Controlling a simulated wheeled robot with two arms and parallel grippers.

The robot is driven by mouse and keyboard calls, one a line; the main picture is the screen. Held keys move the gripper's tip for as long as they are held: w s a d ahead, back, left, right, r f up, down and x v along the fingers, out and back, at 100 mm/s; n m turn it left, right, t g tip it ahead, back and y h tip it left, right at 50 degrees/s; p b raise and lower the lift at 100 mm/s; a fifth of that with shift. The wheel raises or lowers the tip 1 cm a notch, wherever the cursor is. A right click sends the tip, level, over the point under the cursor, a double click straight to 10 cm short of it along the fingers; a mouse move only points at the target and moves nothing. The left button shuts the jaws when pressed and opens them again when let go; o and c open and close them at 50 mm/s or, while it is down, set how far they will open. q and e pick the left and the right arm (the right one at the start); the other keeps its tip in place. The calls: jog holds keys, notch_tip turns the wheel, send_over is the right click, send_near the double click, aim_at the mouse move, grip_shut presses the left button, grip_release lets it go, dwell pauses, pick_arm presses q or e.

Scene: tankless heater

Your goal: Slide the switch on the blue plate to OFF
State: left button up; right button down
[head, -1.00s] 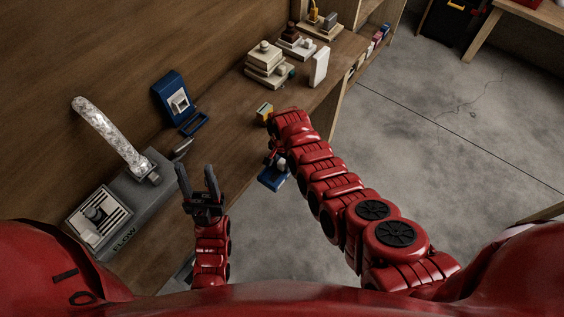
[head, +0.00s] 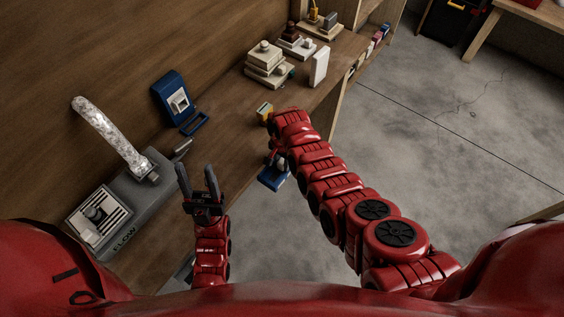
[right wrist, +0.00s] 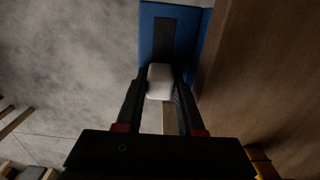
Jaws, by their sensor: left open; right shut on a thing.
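A blue plate (head: 270,182) is fixed at the front edge of the bench, partly hidden behind my right arm in the head view. In the right wrist view the blue plate (right wrist: 180,20) shows a dark slot (right wrist: 164,38) and a white switch knob (right wrist: 160,86) at the near end of the visible slot. My right gripper (right wrist: 161,75) is shut on the knob, one finger on each side. Any ON or OFF lettering is not readable. My left gripper (head: 196,171) is open and empty near the bench's front edge, apart from the plate.
A grey box (head: 120,205) with a silvery pipe (head: 105,135) stands at the left.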

aim_at(274, 177)
dwell(0.9)
jog(key=s+a, duration=0.1)
jog(key=s+a+p, duration=0.1)
jog(key=s, duration=0.1)
jog(key=shift+a+p, duration=0.1)
jog(key=shift+p, duration=0.2)
jog(key=shift+s+a, duration=0.2)
jog(key=shift+s, duration=0.15)
jog(key=shift+f, duration=0.1)
jog(key=c, duration=0.8)
grip_release()
jog(key=shift+a, duration=0.1)
